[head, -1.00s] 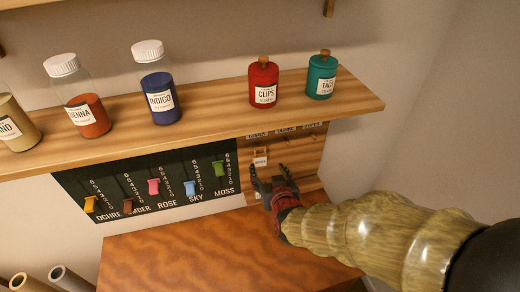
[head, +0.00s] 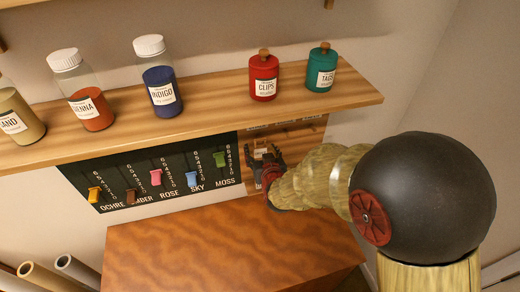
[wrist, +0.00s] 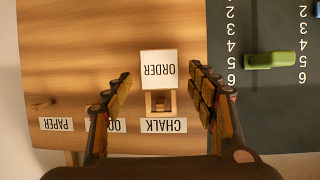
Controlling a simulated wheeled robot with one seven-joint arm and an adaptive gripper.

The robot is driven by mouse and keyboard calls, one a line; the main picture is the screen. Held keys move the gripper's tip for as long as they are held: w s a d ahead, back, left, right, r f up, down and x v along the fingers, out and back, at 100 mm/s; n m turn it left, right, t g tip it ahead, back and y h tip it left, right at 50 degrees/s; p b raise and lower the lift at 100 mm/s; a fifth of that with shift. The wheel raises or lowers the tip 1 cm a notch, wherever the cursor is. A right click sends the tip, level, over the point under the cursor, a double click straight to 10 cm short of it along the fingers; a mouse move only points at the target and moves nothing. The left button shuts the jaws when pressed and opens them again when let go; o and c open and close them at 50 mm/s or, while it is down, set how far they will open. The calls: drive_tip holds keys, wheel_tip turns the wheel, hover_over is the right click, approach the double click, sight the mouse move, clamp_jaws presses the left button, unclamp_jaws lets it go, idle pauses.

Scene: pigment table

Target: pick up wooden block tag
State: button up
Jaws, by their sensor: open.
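A white tag reading ORDER (wrist: 158,68) shows upside down in the wrist view, on a wooden board. A small wooden block or peg (wrist: 160,103) sits at its edge, by the CHALK label (wrist: 164,126); I cannot tell whether tag and block are one piece. My gripper (wrist: 156,84) is open, with one finger on each side of the tag and clear gaps between. In the head view my gripper (head: 264,158) is up at the board and largely hides the tag.
The wooden board (head: 305,143) also carries a PAPER label (wrist: 57,124) and a partly covered label. A dark slider panel (wrist: 262,112) with a green slider (wrist: 270,60) adjoins it. A shelf (head: 215,98) with jars overhangs, and a brown tabletop (head: 210,250) lies below.

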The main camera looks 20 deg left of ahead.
drive_tip(key=c, duration=0.3)
drive_tip(key=c, duration=0.8)
drive_tip(key=shift+c, duration=0.2)
drive_tip(key=shift+r, duration=0.8)
drive_tip(key=s+d+b, duration=0.1)
drive_tip(key=s+d, duration=0.3)
drive_tip(key=s, duration=0.4)
drive_tip(key=s+d+b, duration=0.1)
drive_tip(key=s+d, duration=0.3)
drive_tip(key=s, duration=0.4)
